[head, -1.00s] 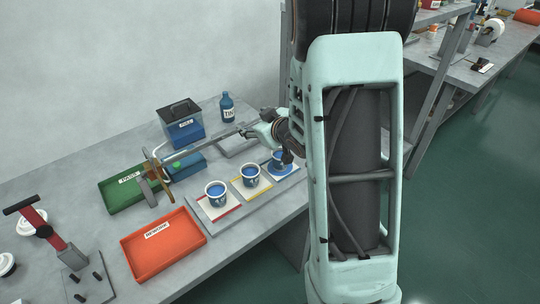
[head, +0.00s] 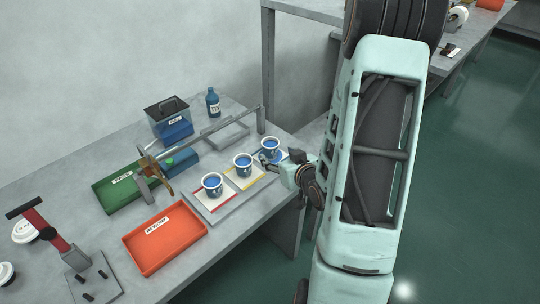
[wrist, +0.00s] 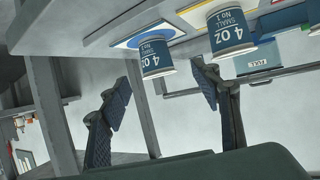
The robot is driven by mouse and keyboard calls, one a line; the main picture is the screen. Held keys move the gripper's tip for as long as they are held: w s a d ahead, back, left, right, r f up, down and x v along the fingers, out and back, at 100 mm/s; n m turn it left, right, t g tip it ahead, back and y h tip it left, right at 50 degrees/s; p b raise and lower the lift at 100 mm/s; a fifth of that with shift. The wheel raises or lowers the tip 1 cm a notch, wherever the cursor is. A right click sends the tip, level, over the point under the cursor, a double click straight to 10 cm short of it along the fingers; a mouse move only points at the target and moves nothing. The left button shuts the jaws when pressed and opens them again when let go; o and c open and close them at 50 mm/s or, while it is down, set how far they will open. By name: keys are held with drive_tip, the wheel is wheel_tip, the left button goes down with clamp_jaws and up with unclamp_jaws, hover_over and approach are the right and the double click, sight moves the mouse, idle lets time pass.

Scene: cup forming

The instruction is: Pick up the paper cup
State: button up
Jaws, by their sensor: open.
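The left cup (head: 212,186) is on a red-edged card, the middle cup (head: 243,166) on a yellow-edged one. The right cup (head: 270,149) is on a blue-marked card, partly hidden by my gripper (head: 266,160). In the wrist view, which is upside down, my gripper (wrist: 163,92) is open and empty. The cup over the blue ring (wrist: 155,58) appears between and beyond its fingers. A second cup (wrist: 231,32) appears beyond the right finger. Contact cannot be seen.
An orange tray (head: 164,268) and a green tray (head: 115,200) lie to the left. A metal frame (head: 205,133), a blue bin (head: 167,106) and a blue bottle (head: 213,104) stand behind. A red-handled press (head: 48,228) is at far left.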

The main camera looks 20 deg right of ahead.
sight(273, 150)
drive_tip(key=b+x, duration=0.1)
drive_tip(key=b, duration=0.1)
drive_tip(key=shift+w+f+b, duration=0.2)
drive_tip(key=shift+f+b, duration=0.1)
drive_tip(key=shift+b, duration=0.05)
drive_tip(key=shift+w, duration=0.3)
drive_tip(key=shift+d+x, duration=0.2)
drive_tip(key=shift+x, duration=1.65)
drive_tip(key=shift+d+x, duration=0.25)
drive_tip(key=shift+x, duration=1.55)
drive_tip(key=shift+c, duration=0.7)
drive_tip(key=c, duration=0.8)
